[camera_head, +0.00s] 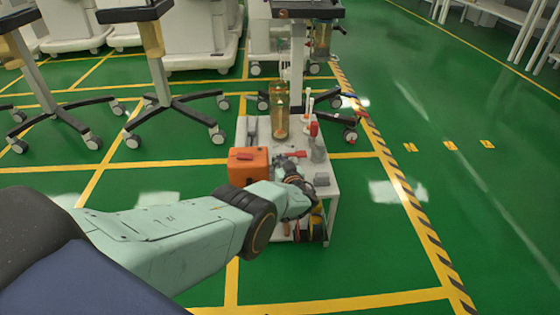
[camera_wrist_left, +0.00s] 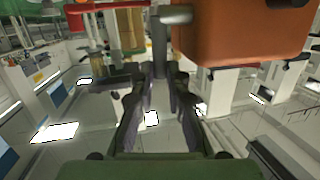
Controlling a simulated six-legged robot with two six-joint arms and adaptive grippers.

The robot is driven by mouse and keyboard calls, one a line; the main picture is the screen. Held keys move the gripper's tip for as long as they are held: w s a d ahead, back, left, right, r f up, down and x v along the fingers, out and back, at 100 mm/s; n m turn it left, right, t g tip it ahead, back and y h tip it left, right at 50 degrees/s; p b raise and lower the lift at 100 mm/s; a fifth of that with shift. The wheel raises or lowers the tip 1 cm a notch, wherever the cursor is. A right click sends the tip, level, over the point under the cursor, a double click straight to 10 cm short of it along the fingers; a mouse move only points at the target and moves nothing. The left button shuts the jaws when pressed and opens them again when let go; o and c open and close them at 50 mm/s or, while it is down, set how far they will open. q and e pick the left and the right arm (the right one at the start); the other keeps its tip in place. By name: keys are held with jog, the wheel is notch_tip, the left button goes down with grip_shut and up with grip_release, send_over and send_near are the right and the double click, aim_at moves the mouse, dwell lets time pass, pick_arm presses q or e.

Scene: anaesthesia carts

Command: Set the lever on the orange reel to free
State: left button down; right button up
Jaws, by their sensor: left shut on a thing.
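The orange reel (camera_head: 248,165) looks like a boxy orange body at the left edge of the white cart top. In the left wrist view its orange side (camera_wrist_left: 240,35) fills the upper right. A grey lever (camera_wrist_left: 158,42) with a crosspiece at its top stands close beside the orange body. My left gripper (camera_wrist_left: 165,78) has its dark fingertips at the lower end of this lever, one on each side, and is shut on it. In the head view the left gripper (camera_head: 293,178) is just right of the reel, partly hidden by its own wrist. My right gripper is not in view.
The white cart (camera_head: 332,190) also carries an amber clear cylinder (camera_head: 280,112), a grey jug (camera_head: 317,150) and red items (camera_head: 291,154). Yellow-and-black round items (camera_head: 318,226) sit low on it. Wheeled stands (camera_head: 165,95) stand behind left. Green floor at the right is clear.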

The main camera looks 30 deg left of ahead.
pick_arm(q)
jog(key=c, duration=1.6)
grip_release()
jog(key=shift+d, duration=0.15)
jog(key=shift+s+d, duration=0.3)
jog(key=shift+v, duration=0.85)
jog(key=v, duration=0.9)
jog(key=shift+s+r, duration=0.15)
